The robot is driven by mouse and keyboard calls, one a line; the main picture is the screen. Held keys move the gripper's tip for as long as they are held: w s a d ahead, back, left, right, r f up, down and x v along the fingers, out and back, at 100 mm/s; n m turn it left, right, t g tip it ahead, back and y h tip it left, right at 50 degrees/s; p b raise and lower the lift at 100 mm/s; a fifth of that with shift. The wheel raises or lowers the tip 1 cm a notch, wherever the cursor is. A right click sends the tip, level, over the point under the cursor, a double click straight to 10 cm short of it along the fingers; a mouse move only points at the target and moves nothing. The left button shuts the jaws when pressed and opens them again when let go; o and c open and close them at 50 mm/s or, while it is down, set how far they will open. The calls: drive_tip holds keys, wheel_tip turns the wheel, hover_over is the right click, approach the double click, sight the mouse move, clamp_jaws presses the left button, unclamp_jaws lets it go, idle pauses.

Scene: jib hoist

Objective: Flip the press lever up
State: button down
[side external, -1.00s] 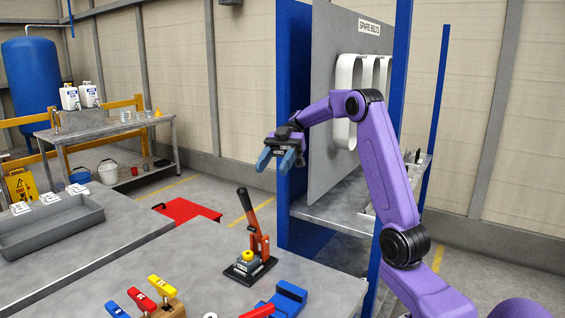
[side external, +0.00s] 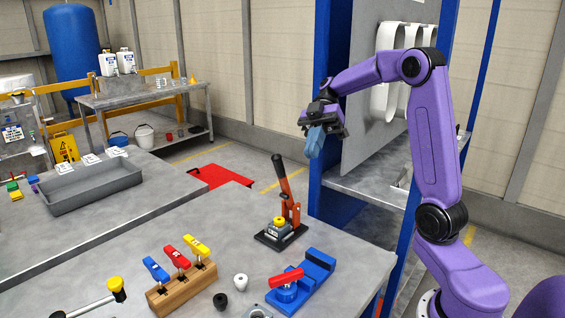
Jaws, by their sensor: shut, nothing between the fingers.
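The press (side external: 282,232) stands on the grey workbench, with a dark base, a yellow-topped piece on it and an orange-red post. Its lever (side external: 283,182) is red with a black grip at the top. It rises steeply from the post, leaning a little to the left. My gripper (side external: 313,153) has blue fingers that are closed together, with nothing visible between them. It points down in the air, to the right of the lever's black grip in the picture and apart from it. Nothing hides the lever.
A blue clamp with a red handle (side external: 287,277) lies in front of the press. A wooden block (side external: 182,287) with blue, red and yellow levers is at the front left. A blue post (side external: 331,100) and grey panel (side external: 380,100) stand behind my gripper.

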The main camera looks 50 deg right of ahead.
drive_tip(key=s+a+f+m+h, duration=0.2)
drive_tip(key=s+a+f+h, duration=0.3)
drive_tip(key=s, duration=0.3)
drive_tip(key=s+a+f+m+h, duration=0.2)
drive_tip(key=s+a+f+h, duration=0.2)
drive_tip(key=s+f+h, duration=0.3)
drive_tip(key=n+t+h, duration=0.9)
drive_tip(key=n+h, duration=1.2)
drive_tip(key=n, duration=0.4)
approach(276, 166)
drive_tip(key=x, duration=0.7)
